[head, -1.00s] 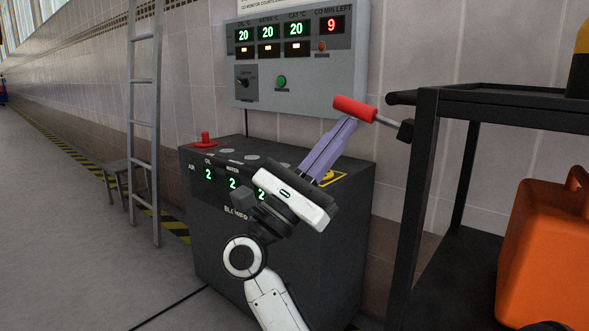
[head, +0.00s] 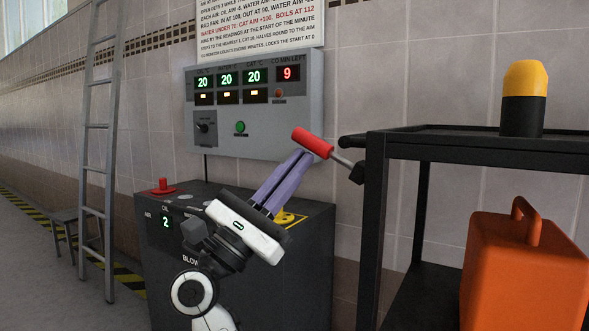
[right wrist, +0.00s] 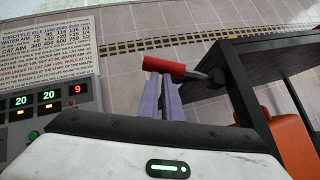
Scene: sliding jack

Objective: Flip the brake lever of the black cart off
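The black cart (head: 440,141) stands at the right in the head view. Its brake lever has a red grip (head: 312,143) and a metal rod running to a dark pivot by the cart's near left corner. The lever sticks out to the left, tilted up. My right gripper (head: 304,155) has its purple fingertips at the red grip, seeming to touch it. In the right wrist view the red grip (right wrist: 163,68) lies across both fingertips (right wrist: 161,78). The fingers are close together; whether they clasp the grip is unclear. My left gripper is out of view.
An orange can (head: 525,275) sits on the cart's lower level, and a yellow-black beacon (head: 524,100) on its top. A dark blower box (head: 300,255) stands below my right gripper. A grey panel (head: 255,130) is on the wall behind. A ladder (head: 96,150) leans at left.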

